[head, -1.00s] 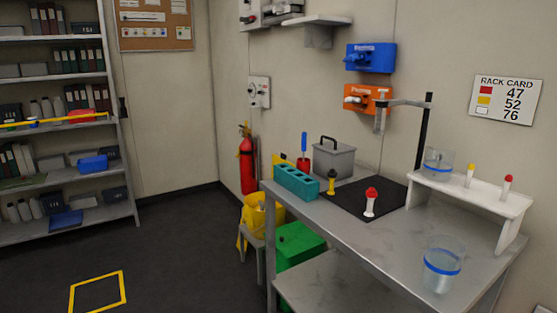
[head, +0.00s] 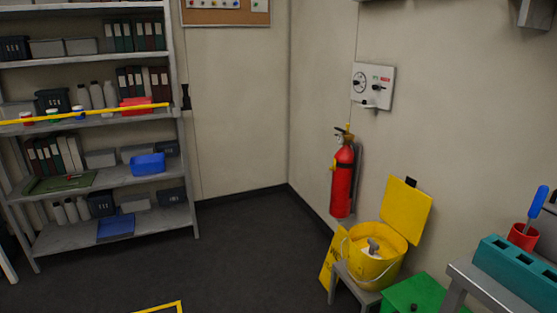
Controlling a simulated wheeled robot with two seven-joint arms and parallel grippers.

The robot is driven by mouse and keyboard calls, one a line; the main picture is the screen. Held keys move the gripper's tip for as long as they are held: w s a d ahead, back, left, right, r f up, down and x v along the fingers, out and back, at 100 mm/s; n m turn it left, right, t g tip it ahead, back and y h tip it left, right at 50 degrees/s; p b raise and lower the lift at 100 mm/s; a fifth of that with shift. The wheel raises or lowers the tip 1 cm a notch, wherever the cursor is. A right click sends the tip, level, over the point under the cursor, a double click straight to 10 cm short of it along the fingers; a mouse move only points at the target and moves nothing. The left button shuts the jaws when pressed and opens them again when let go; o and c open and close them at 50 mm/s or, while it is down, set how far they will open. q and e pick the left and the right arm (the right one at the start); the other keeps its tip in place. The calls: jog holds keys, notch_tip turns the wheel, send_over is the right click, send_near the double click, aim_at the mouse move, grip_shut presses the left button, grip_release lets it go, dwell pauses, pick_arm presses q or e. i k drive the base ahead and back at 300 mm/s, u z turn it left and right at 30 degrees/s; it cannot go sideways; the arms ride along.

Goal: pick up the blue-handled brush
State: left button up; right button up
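A blue handle (head: 537,203), which looks like that of the blue-handled brush, stands upright and slightly tilted in a red cup (head: 523,237) at the right edge of the head view. Its lower end is hidden inside the cup. The cup is behind a teal block with square holes (head: 515,270) on the metal bench (head: 478,287). Neither of my grippers is in view.
A yellow bucket (head: 377,262) with a raised lid sits on a low stool left of the bench, beside a green bin (head: 425,292). A red fire extinguisher (head: 342,180) hangs on the wall. Shelving (head: 120,240) stands at left. Dark floor (head: 240,255) between is clear.

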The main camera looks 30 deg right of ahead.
aim_at(542, 191)
jog(key=i, duration=2.45)
jog(key=z, duration=3.25)
